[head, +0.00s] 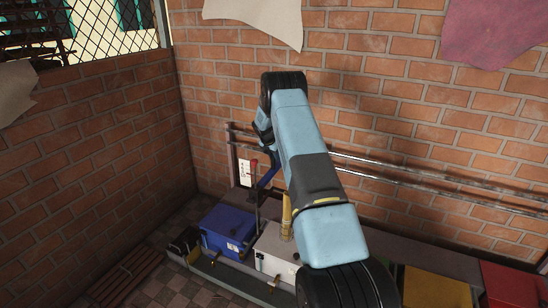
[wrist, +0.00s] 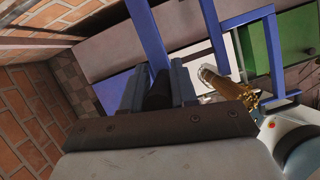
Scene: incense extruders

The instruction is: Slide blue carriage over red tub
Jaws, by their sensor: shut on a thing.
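The blue carriage (wrist: 274,55) is a frame of blue bars on the right of the wrist view. In the head view only a slanting blue bar (head: 268,179) of it shows; my arm hides the rest. A brass extruder barrel (wrist: 235,86) hangs in the frame and also shows in the head view (head: 286,216). My gripper (wrist: 159,78) is shut on a dark bar (wrist: 160,93), apparently the carriage's handle. The red tub (head: 515,284) stands at the far right of the row, well away from the carriage, which is over the left part near the white tub (head: 275,256).
A blue tub (head: 228,229) stands left of the white one, and a yellow tub (head: 437,287) left of the red. A green surface (wrist: 288,52) shows in the wrist view. Metal rails (head: 420,190) run along the brick wall. A red-knobbed lever (head: 254,163) rises behind the blue tub.

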